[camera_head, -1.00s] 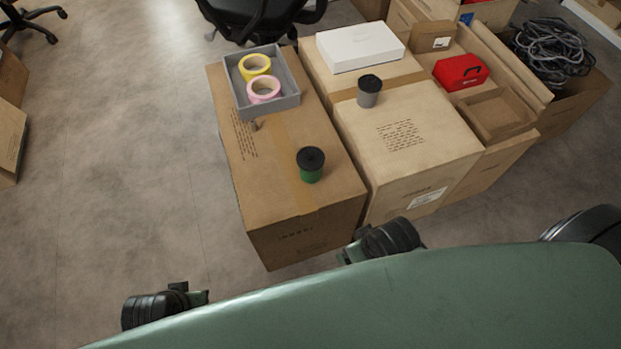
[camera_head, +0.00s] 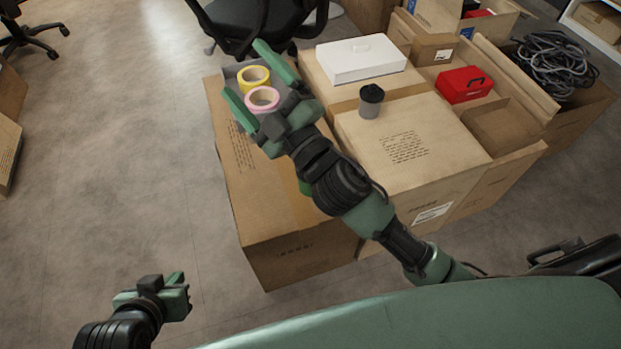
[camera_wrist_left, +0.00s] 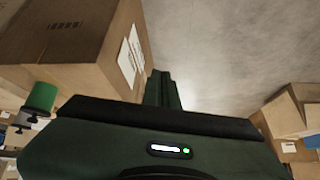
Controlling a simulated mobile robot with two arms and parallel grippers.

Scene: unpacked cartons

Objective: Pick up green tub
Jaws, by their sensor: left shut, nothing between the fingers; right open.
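The green tub (camera_head: 304,187) is on the near left carton (camera_head: 275,210), almost wholly hidden behind my right forearm in the head view; only a sliver of green shows. It also shows, green with a dark lid, at the left edge of the left wrist view (camera_wrist_left: 42,97). My right gripper (camera_head: 256,82) is open and empty, past the tub, over the grey tray with the tape rolls. My left gripper (camera_head: 182,290) is shut and empty, low at the left, well apart from the carton. Its dark fingers show in the left wrist view (camera_wrist_left: 163,90).
The grey tray (camera_head: 233,72) holds a yellow (camera_head: 254,78) and a pink tape roll (camera_head: 262,98). A grey tub with a dark lid (camera_head: 370,104), a white box (camera_head: 360,60) and a red case (camera_head: 464,86) sit to the right. Open floor lies left of the cartons.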

